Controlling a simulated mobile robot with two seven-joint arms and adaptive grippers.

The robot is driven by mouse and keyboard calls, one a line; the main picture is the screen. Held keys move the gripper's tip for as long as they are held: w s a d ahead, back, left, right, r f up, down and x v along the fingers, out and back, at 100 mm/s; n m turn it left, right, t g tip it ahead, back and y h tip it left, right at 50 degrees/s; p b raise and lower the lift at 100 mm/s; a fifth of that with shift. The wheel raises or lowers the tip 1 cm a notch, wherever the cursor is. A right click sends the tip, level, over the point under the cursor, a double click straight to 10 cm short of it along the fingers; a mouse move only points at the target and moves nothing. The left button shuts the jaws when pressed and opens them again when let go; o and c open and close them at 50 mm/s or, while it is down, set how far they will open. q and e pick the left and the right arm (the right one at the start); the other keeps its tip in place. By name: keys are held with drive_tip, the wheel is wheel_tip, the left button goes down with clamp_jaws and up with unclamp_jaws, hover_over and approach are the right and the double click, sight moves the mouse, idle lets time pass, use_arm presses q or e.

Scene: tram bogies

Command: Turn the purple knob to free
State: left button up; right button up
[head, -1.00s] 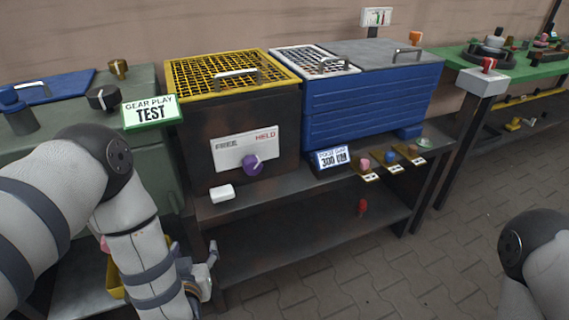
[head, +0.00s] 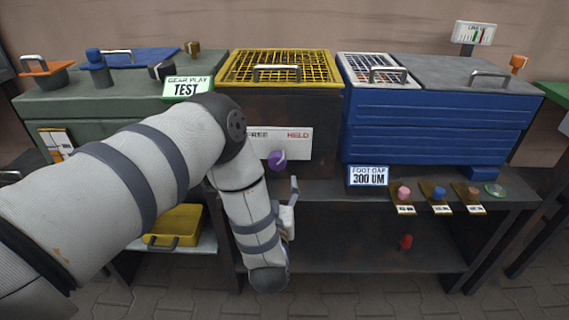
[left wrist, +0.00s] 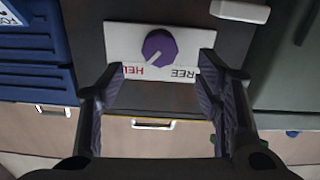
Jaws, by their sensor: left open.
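The purple knob (head: 277,160) sits on a white plate (head: 298,142) marked FREE and HELD, on the dark box with the yellow grid top. Its white pointer line points up and right, toward HELD. In the left wrist view, which looks upside down, the knob (left wrist: 159,46) shows between and beyond my open fingers, with its line toward HELD. My left gripper (left wrist: 157,78) is empty and apart from the knob. In the head view my left gripper (head: 291,200) is below and slightly right of the knob, partly hidden by my forearm. My right gripper is out of view.
A white block (left wrist: 240,11) lies near the plate in the left wrist view. A blue cabinet (head: 430,130) stands right of the box, and a green cabinet (head: 100,103) left. Small pink, blue and brown knobs line the shelf edge (head: 500,203). A yellow tray (head: 174,226) is lower left.

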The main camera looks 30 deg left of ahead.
sight(277, 165)
use_arm(q)
drive_tip(key=b+x, duration=0.1)
drive_tip(key=x, duration=0.8)
drive_tip(key=shift+w+a, duration=0.1)
drive_tip(key=shift+w, duration=0.15)
drive_tip(key=shift+c, duration=0.6)
drive_tip(key=c, duration=1.1)
